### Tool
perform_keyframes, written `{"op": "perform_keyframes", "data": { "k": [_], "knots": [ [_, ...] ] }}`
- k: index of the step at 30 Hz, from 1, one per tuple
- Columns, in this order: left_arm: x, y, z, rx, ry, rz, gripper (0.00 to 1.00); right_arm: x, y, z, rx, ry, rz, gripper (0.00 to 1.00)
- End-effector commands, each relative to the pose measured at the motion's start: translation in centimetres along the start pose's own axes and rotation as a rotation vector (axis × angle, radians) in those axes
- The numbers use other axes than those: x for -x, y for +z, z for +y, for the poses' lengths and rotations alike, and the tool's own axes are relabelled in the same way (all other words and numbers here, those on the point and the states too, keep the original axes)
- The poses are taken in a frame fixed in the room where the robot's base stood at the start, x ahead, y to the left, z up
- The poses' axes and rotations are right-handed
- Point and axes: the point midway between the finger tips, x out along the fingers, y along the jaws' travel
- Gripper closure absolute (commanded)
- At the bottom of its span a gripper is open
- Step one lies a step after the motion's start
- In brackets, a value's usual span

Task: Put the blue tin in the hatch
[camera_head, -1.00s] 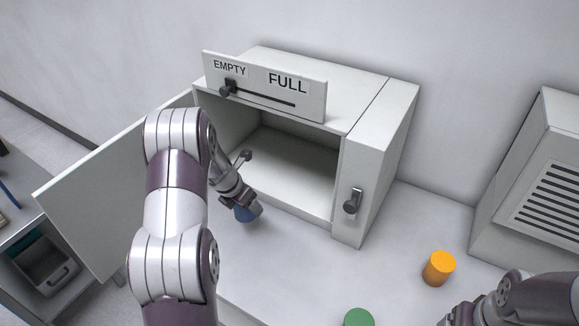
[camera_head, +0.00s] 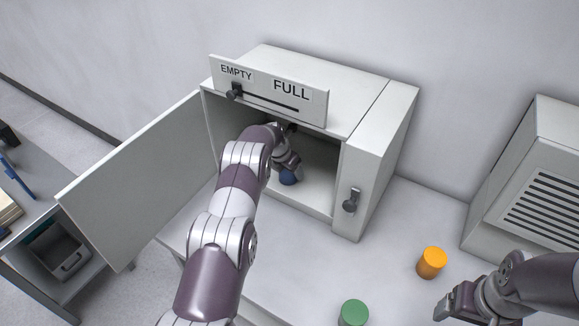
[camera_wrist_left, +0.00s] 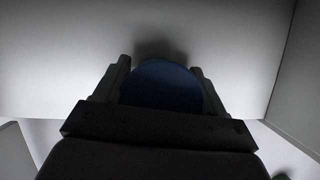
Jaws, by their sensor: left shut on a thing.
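The blue tin (camera_head: 289,178) is inside the open hatch (camera_head: 318,196), in the front part of its compartment. My left gripper (camera_head: 286,168) reaches in through the opening and is shut on the tin. In the left wrist view the tin (camera_wrist_left: 160,84) sits between the two dark fingers (camera_wrist_left: 160,92), above or on a pale surface; I cannot tell whether it touches. The hatch door (camera_head: 135,180) stands wide open to the left. My right gripper (camera_head: 446,308) is at the lower right, away from the hatch; its jaws are too small to read.
A green tin (camera_head: 353,313) and an orange tin (camera_head: 431,262) stand on the table in front. A slider panel marked EMPTY and FULL (camera_head: 268,92) tops the hatch, its knob at EMPTY. A latch handle (camera_head: 351,200) is on the right. A vented box (camera_head: 540,190) stands far right.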

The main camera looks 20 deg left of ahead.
Motion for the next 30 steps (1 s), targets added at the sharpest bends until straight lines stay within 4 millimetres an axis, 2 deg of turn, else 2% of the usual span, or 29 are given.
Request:
{"op": "perform_keyframes", "data": {
  "k": [6, 7, 9, 20, 23, 26, 30],
  "knots": [
    [-0.4, -0.2, 0.0, 0.0, 0.0, -0.001, 0.78, -0.6, 0.1, 0.0, 0.0, 0.0, 0.0, 0.19],
    [-0.4, -0.2, 0.0, 0.0, 0.0, 0.001, 0.23, -0.5, 0.1, 0.0, 0.0, 0.0, 0.0, 0.19],
    [-0.3, -0.2, 0.0, 0.0, 0.0, 0.001, 0.04, -0.4, 0.1, 0.0, 0.0, 0.0, 0.0, 0.19],
    [0.3, 0.1, 0.0, 0.0, 0.0, 0.0, 0.04, 0.2, 0.0, 0.0, 0.0, 0.0, 0.0, 0.19],
    [0.7, -0.1, 0.1, 0.0, 0.001, -0.002, 0.04, -1.1, 0.1, 0.0, 0.0, 0.0, 0.0, 0.19],
    [1.6, -1.5, 0.1, 0.002, -0.002, 0.002, 0.04, -1.6, 0.2, 0.0, 0.0, 0.0, -0.001, 0.19],
    [2.8, -4.8, 0.1, 0.003, 0.0, 0.001, 0.04, -2.9, 0.3, 0.0, 0.0, 0.0, 0.0, 0.19]
  ]
}}
